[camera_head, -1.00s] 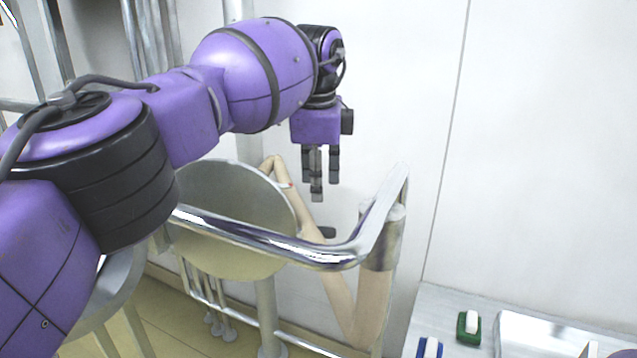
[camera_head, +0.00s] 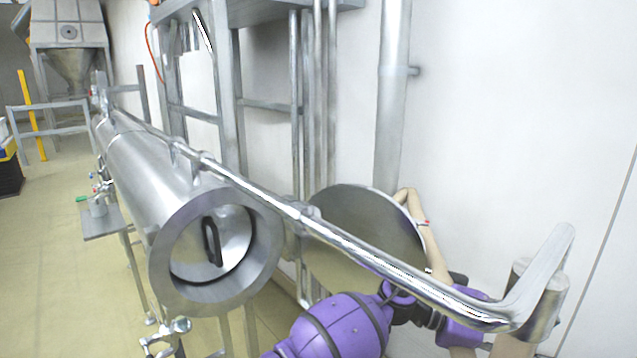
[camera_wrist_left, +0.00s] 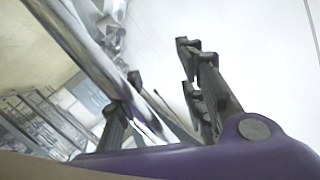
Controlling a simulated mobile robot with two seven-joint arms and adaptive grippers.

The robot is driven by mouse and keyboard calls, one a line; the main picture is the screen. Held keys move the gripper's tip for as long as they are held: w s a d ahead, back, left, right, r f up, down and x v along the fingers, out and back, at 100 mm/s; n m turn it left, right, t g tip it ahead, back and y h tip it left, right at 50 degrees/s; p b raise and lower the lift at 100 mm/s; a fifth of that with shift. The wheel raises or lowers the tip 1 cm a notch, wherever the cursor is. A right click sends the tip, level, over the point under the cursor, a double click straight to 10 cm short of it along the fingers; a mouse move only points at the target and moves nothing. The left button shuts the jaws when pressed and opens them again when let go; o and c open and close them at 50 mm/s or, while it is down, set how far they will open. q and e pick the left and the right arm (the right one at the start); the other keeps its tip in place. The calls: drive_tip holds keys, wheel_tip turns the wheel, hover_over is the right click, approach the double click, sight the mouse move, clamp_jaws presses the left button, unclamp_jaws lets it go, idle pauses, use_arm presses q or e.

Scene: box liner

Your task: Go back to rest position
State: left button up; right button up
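My left arm (camera_head: 340,326) shows at the bottom of the head view, purple with black joints. Its wrist part (camera_head: 460,331) lies behind the chrome rail (camera_head: 370,262), which crosses in front of it. The gripper fingers cannot be made out in the head view. A shiny metal bar (camera_wrist_left: 85,50) runs close by the left finger. My right gripper is in neither view.
A steel cylindrical vessel (camera_head: 150,165) with an open round end stands left of the arm. Its round lid (camera_head: 365,225) hangs open behind the rail.

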use_arm(q)
drive_tip(key=w+a+f+n+t+h, duration=0.2)
drive_tip(key=w+a+f+n+t, duration=0.1)
drive_tip(key=a+n+t, duration=0.45)
drive_tip(key=w+a+f+n+t+h, duration=0.2)
drive_tip(key=w+a+f+n+t, duration=0.15)
drive_tip(key=a+n+t, duration=0.35)
drive_tip(key=s+a+f+n+t+y, duration=0.1)
drive_tip(key=a+f+n+t+y, duration=0.25)
drive_tip(key=a+f+y, duration=0.4)
drive_tip(key=s+a+f+n+t+y, duration=0.25)
drive_tip(key=a+f+n+y, duration=0.2)
drive_tip(key=a+f, duration=0.55)
drive_tip(key=s+a+f+n+g+y, duration=0.1)
drive_tip(key=s+a+f, duration=0.3)
drive_tip(key=s+a, duration=0.4)
drive_tip(key=s+a+f+n+g+y, duration=0.1)
drive_tip(key=s+a+f+g+y, duration=0.2)
drive_tip(key=s+a, duration=0.6)
drive_tip(key=s+a+f+n+g+y+p, duration=0.1)
drive_tip(key=s+a+f+n+g+y, duration=0.1)
drive_tip(key=s+a+f, duration=0.4)
drive_tip(key=s+a, duration=0.2)
drive_tip(key=s, duration=0.2)
drive_tip(key=shift+a+f+y, duration=0.35)
drive_tip(key=shift+y, duration=0.05)
